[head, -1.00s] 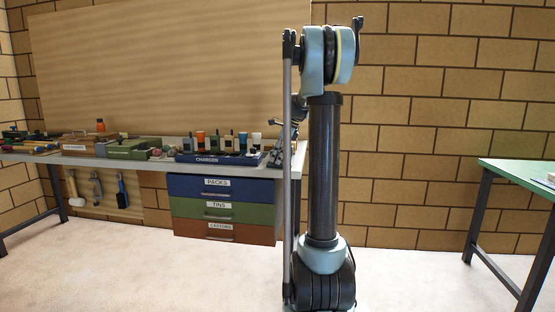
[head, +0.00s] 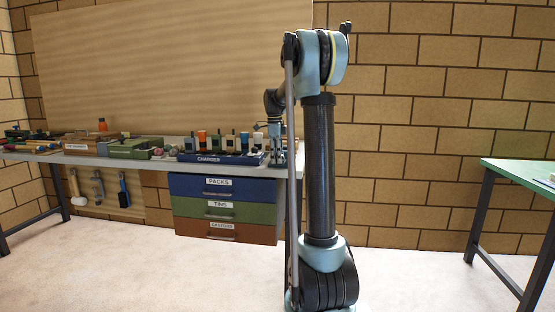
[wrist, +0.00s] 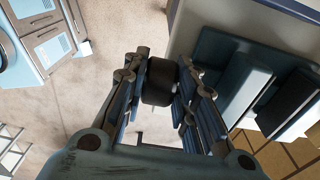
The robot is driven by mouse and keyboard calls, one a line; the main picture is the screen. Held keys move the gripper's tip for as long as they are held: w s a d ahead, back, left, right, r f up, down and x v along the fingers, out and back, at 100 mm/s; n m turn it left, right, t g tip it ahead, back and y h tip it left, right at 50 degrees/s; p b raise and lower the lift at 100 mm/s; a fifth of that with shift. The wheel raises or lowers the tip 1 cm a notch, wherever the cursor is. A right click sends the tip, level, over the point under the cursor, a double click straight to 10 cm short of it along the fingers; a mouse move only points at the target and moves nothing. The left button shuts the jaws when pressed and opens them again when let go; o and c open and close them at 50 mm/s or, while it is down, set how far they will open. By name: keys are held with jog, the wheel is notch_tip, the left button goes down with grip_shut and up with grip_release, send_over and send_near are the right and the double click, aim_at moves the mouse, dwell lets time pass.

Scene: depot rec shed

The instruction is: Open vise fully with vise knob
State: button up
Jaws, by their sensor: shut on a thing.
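In the wrist view a dark round knob (wrist: 160,82) sits between the fingertips of my gripper (wrist: 159,88), which is shut on it. Right of it is what looks like the vise (wrist: 212,58), a blue body with a paler blue block and a dark block side by side. How far its jaws stand apart I cannot tell. In the head view my gripper (head: 277,146) points down at the right end of the workbench (head: 150,157). There my arm partly hides it, and the vise and knob cannot be made out.
A blue charger tray (head: 220,158) with several upright items stands just left of my gripper. Labelled drawers (head: 222,208) hang below the bench. A green-topped table (head: 520,172) stands at the right. The floor (head: 410,280) between is clear.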

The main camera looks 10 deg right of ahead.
jog(key=shift+w+a+g+h, duration=0.2)
jog(key=shift+g+h, duration=0.1)
jog(key=shift+h, duration=0.8)
jog(key=o, duration=1.1)
jog(key=shift+f, duration=0.1)
jog(key=shift+c, duration=0.2)
jog(key=v, duration=1.2)
jog(key=shift+a, duration=0.2)
jog(key=shift+w+f, duration=0.1)
jog(key=shift+w, duration=0.05)
